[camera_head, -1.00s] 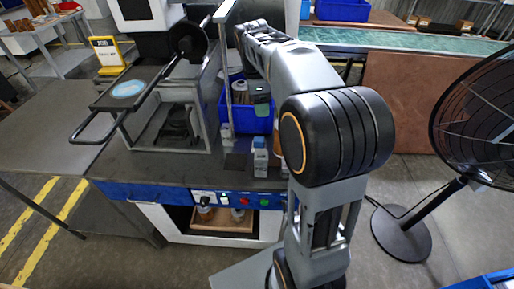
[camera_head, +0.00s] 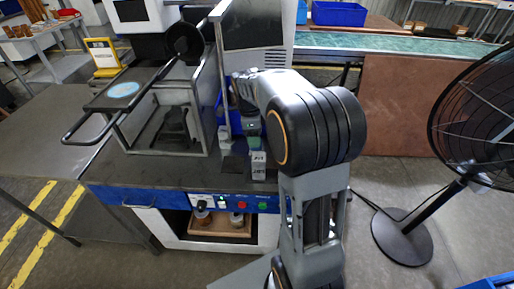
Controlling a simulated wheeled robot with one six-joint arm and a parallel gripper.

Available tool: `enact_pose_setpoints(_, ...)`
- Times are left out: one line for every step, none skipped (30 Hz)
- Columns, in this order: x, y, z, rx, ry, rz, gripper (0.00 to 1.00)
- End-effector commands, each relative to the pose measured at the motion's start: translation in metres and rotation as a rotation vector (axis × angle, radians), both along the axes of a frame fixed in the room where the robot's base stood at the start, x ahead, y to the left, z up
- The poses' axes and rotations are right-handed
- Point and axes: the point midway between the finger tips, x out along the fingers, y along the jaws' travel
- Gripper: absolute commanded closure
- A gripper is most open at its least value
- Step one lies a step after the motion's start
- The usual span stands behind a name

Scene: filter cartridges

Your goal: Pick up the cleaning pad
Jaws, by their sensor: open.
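A dark flat square (camera_head: 235,168) lies on the workbench top (camera_head: 180,172), near its front edge; it looks like the cleaning pad, though it is small and hard to make out. My gripper (camera_head: 251,137) hangs above the bench, a little behind and to the right of the dark square, apart from it. It is open, and its fingertips are small and partly lost against the dark background. My forearm hides part of the bench to the right.
A small light carton (camera_head: 258,167) stands right of the dark square, close below my gripper. Another light container (camera_head: 224,138) stands behind. An open metal-framed fixture (camera_head: 165,125) is left, and a blue bin (camera_head: 235,105) is partly hidden behind my arm. A black fan (camera_head: 475,130) stands at right.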

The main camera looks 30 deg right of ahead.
Motion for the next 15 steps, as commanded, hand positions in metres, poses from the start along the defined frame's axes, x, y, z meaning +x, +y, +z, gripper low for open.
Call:
enact_pose_setpoints(-0.001,-0.002,-0.009,0.000,0.002,0.000,0.38)
enact_pose_setpoints(-0.002,-0.002,-0.013,0.001,0.003,0.000,0.38)
enact_pose_setpoints(-0.002,-0.003,-0.018,0.001,0.003,0.000,0.38)
enact_pose_setpoints(-0.002,-0.003,-0.021,0.001,0.003,0.001,0.38)
enact_pose_setpoints(-0.002,-0.003,-0.024,0.001,0.003,0.001,0.38)
enact_pose_setpoints(-0.002,-0.004,-0.027,0.000,0.001,0.001,0.38)
enact_pose_setpoints(-0.002,-0.004,-0.029,0.000,0.000,0.001,0.38)
enact_pose_setpoints(-0.002,-0.004,-0.030,0.000,0.000,0.001,0.38)
enact_pose_setpoints(-0.002,-0.004,-0.032,0.000,0.000,0.001,0.38)
enact_pose_setpoints(-0.003,-0.004,-0.032,0.000,0.000,0.001,0.38)
enact_pose_setpoints(-0.003,-0.004,-0.033,0.000,0.000,0.001,0.38)
enact_pose_setpoints(-0.003,-0.004,-0.033,0.000,0.000,0.001,0.38)
enact_pose_setpoints(-0.003,-0.004,-0.033,0.000,0.000,0.001,0.38)
enact_pose_setpoints(-0.003,-0.005,-0.033,0.000,0.000,0.000,0.38)
enact_pose_setpoints(-0.003,-0.005,-0.033,0.000,0.000,0.000,0.38)
